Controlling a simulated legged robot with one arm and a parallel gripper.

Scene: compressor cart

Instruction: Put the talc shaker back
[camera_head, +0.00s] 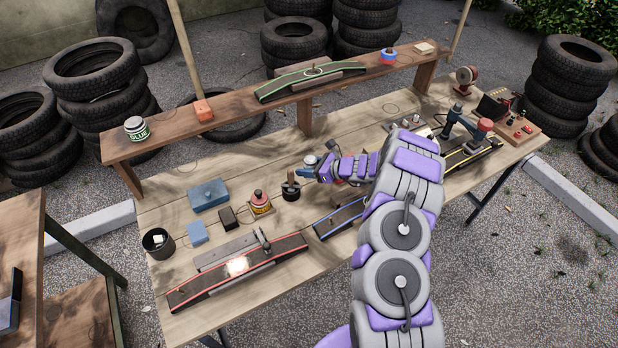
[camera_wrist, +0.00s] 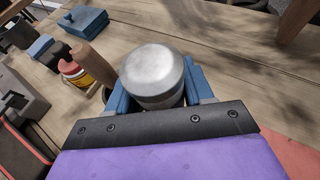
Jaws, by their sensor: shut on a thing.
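The talc shaker, a round silvery container with a flat metal top, is in my gripper (camera_wrist: 157,82). In the wrist view the shaker (camera_wrist: 153,72) sits upright or nearly so between the two blue fingers, which close on it from both sides. In the head view only a small pale top of the shaker (camera_head: 310,160) shows at my gripper (camera_head: 308,170), over the middle of the workbench (camera_head: 165,205). The lower part of the shaker is hidden by the fingers. I cannot tell whether its base touches the bench.
A dark pot with a wooden handle (camera_head: 291,188) and a red-topped tin (camera_head: 260,203) stand just left of my gripper. A raised shelf (camera_head: 232,110) with a glue tin (camera_head: 137,129) runs behind. Bare wood lies between shelf and gripper. Tyre strips lie in front.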

